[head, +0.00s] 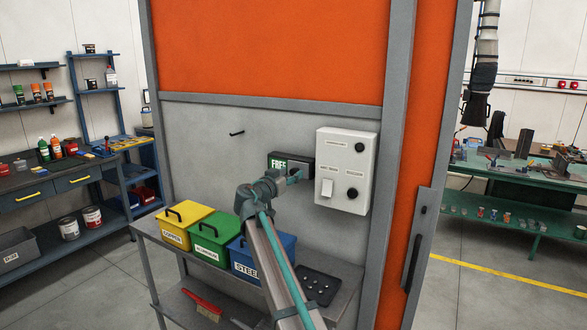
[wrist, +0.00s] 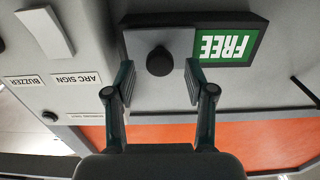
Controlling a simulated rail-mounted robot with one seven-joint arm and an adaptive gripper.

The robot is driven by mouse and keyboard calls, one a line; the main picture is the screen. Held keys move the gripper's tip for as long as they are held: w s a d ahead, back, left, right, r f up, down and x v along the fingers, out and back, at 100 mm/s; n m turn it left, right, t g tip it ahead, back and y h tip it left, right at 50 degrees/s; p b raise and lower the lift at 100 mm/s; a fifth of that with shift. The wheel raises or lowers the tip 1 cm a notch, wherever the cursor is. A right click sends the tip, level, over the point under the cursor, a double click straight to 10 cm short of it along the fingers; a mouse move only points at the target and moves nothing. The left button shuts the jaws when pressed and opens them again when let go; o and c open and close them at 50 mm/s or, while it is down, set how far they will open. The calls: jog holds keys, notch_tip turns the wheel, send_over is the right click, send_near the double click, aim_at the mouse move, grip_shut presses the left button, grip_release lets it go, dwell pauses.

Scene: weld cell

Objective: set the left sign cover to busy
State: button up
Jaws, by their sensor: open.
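The sign (head: 278,163) is a dark-framed box on the grey wall panel, left of a white control box. Its green FREE field (wrist: 222,47) shows, upside down in the wrist view. A plain grey cover (wrist: 180,42) with a round black knob (wrist: 160,61) lies over the sign's other half and hides what is under it. My gripper (wrist: 160,76) is open, one finger on each side of the knob, with gaps visible on both sides. In the head view my gripper (head: 293,177) is in front of the sign's right part and hides the knob.
The white control box (head: 345,150), with a rocker switch and black knobs, is close on the right. Yellow (head: 175,238), green (head: 212,252) and blue (head: 243,268) bins stand on a shelf below. A small black peg (head: 237,133) sticks out upper left.

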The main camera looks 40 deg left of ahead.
jog(key=shift+w+a+p, duration=0.15)
jog(key=shift+w+p, duration=0.05)
jog(key=shift+w, duration=0.55)
jog(key=shift+w+a+p, duration=0.1)
jog(key=shift+w+p, duration=0.05)
jog(key=shift+w, duration=0.55)
grip_shut()
